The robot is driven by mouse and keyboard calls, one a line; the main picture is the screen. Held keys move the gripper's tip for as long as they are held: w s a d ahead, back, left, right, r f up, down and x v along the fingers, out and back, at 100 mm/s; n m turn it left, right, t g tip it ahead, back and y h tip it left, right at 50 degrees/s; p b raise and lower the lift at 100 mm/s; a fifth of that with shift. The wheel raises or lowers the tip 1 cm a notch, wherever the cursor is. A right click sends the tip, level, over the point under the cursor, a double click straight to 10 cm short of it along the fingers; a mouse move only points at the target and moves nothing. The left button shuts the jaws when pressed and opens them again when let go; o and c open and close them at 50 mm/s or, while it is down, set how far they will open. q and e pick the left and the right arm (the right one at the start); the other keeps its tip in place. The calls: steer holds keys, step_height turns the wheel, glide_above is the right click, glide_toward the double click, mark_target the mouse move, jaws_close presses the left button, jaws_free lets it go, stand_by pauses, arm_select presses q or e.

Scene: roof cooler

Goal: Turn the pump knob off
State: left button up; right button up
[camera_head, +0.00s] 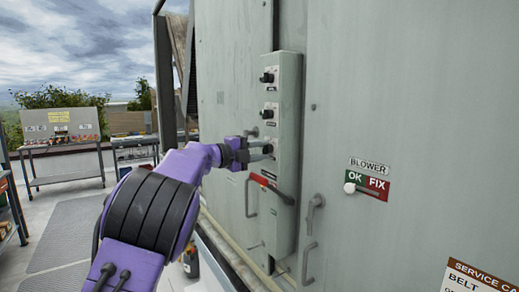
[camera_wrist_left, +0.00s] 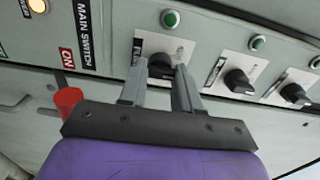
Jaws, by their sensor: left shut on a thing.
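A grey control box (camera_head: 288,165) on the cabinet wall carries a column of black rotary knobs. My left gripper (camera_head: 262,153) reaches the lowest knob, just above the red main switch handle (camera_head: 272,187). In the left wrist view my two fingers (camera_wrist_left: 164,78) are shut on this black knob (camera_wrist_left: 160,64), one on each side. The fingers partly cover its label, so I cannot read whether it says pump. A green lamp (camera_wrist_left: 170,19) sits above this knob. My right gripper is not in view.
Two more knobs, one (camera_wrist_left: 240,82) nearer and one (camera_wrist_left: 295,94) farther, sit along the box. The red handle (camera_wrist_left: 68,100) stands out close beside my left gripper. A blower OK/FIX plate (camera_head: 367,184) is on the cabinet at right. Tables (camera_head: 62,148) stand far left.

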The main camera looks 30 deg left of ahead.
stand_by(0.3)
arm_select(q)
steer(key=o, duration=1.1)
steer(key=shift+c, duration=0.2)
steer(key=shift+s+a+f+b, duration=0.1)
steer(key=shift+s+b, duration=0.1)
steer(key=shift+b, duration=0.1)
steer(key=b+v, duration=0.4)
steer(key=v, duration=0.6)
steer(key=shift+b, duration=0.4)
